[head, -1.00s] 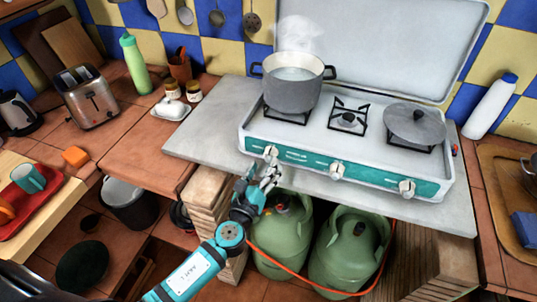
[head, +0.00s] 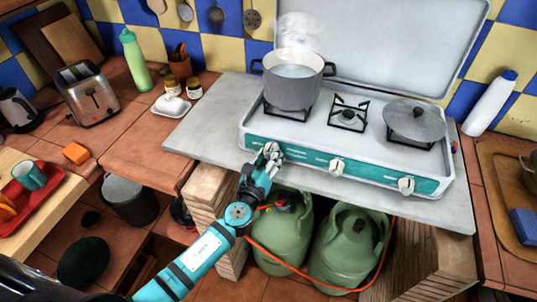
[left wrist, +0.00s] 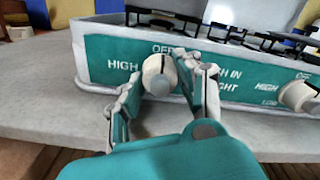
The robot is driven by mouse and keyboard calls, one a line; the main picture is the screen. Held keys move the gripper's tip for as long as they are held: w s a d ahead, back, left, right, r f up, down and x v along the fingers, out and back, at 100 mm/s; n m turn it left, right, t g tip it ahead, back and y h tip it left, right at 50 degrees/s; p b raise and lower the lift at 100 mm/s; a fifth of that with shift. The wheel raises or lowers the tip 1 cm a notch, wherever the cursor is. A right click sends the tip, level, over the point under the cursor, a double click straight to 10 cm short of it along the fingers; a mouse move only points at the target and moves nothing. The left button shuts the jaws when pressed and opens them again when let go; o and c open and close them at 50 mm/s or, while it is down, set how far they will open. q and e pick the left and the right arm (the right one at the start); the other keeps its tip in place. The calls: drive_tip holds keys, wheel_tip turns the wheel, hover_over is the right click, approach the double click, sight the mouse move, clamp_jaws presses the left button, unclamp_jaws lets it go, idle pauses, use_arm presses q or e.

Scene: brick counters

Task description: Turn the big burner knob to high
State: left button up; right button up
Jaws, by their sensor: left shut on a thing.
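The stove (head: 345,125) is a white camping cooker with a teal front panel. Its left knob (left wrist: 159,75) is white with a dark line, and the panel beside it reads HIGH on the left and OFF above. My left gripper (left wrist: 170,80) is shut on this knob, one finger on each side; in the head view the gripper (head: 270,158) covers much of it. The middle knob (head: 337,167) and the right knob (head: 406,185) stand free. A steaming grey pot (head: 293,80) is on the left burner. My right gripper is not in view.
Green gas bottles (head: 345,245) with an orange hose stand under the grey slab (head: 205,120). A toaster (head: 88,95) is at left.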

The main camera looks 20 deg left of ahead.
use_arm(q)
drive_tip(key=shift+c, duration=0.8)
drive_tip(key=shift+f+n, duration=0.1)
drive_tip(key=shift+n, duration=0.2)
drive_tip(key=n+b, duration=0.2)
drive_tip(key=shift+n, duration=0.4)
drive_tip(key=n+b, duration=0.2)
drive_tip(key=n, duration=0.8)
drive_tip(key=shift+n, duration=2.2)
